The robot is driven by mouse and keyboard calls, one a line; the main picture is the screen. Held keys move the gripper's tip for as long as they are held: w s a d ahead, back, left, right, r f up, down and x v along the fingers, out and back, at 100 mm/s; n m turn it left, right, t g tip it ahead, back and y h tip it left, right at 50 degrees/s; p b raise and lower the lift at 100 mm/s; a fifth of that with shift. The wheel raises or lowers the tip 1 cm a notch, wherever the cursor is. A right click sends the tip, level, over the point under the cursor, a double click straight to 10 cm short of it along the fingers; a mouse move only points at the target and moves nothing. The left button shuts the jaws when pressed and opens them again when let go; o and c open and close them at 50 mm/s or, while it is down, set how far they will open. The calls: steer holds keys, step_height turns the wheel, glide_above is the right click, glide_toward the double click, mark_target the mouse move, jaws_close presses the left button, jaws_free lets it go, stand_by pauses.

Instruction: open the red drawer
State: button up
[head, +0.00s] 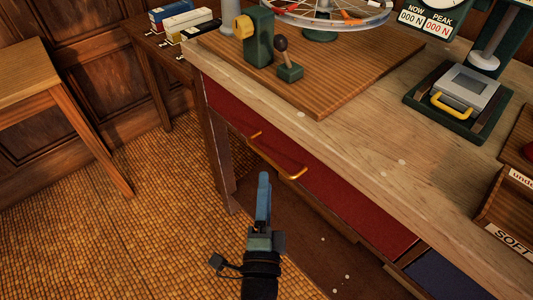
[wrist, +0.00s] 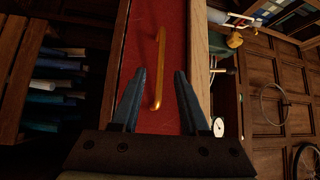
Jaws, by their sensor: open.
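The red drawer (head: 345,200) is set under the front edge of the wooden workbench, and its front looks flush and closed. A brass bar handle (head: 292,174) runs along its face. My gripper (head: 264,178) is in front of the drawer, just left of the handle in the head view. In the wrist view the red drawer front (wrist: 172,35) fills the middle, with the handle (wrist: 160,60) running up and down. My gripper (wrist: 160,72) is open and empty there. The handle's near end shows between the two blue fingers; I see no contact.
A blue drawer (head: 440,276) sits right of the red one. The workbench top (head: 370,150) overhangs the drawers and carries a wooden board, a wheel stand and a gauge (head: 465,90). A stool (head: 40,75) stands at left. The tiled floor (head: 130,230) is clear.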

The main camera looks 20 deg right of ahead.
mark_target(266, 155)
steer(key=x, duration=0.8)
jaws_close()
stand_by(1.3)
